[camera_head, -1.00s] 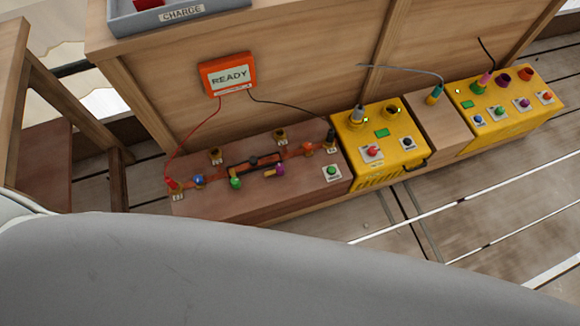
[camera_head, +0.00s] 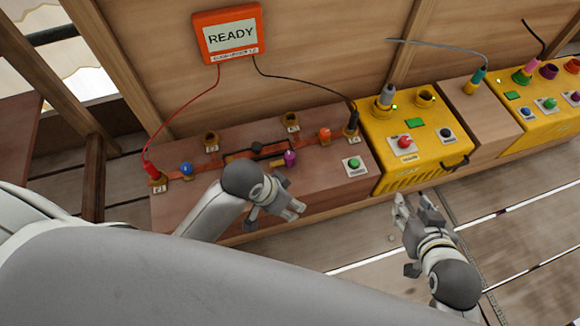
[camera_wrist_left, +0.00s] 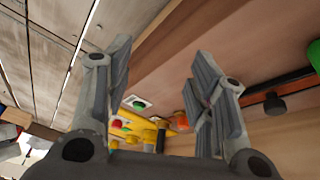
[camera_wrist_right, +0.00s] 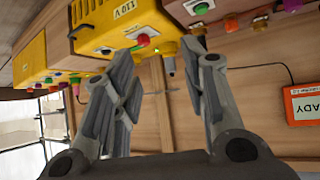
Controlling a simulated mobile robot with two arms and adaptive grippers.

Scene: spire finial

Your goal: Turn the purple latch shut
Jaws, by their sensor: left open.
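The purple latch (camera_head: 290,158) sits on the front side of a brown wooden board (camera_head: 340,185), at the right end of a dark bar with a black knob (camera_head: 257,148). My left gripper (camera_head: 282,206) is over the board's front edge, in front of the latch and apart from it, open and empty. In the left wrist view the black knob (camera_wrist_left: 275,104) shows right of the fingers; I cannot make out the purple latch there. My right gripper (camera_head: 416,203) is open and empty, in front of the yellow box (camera_head: 405,160).
An orange READY display (camera_head: 231,35) hangs on the back panel, with red and black leads running to posts on the board. A green button (camera_head: 354,164) is at the board's right. A second yellow box (camera_head: 540,128) stands farther right. The floor in front is clear.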

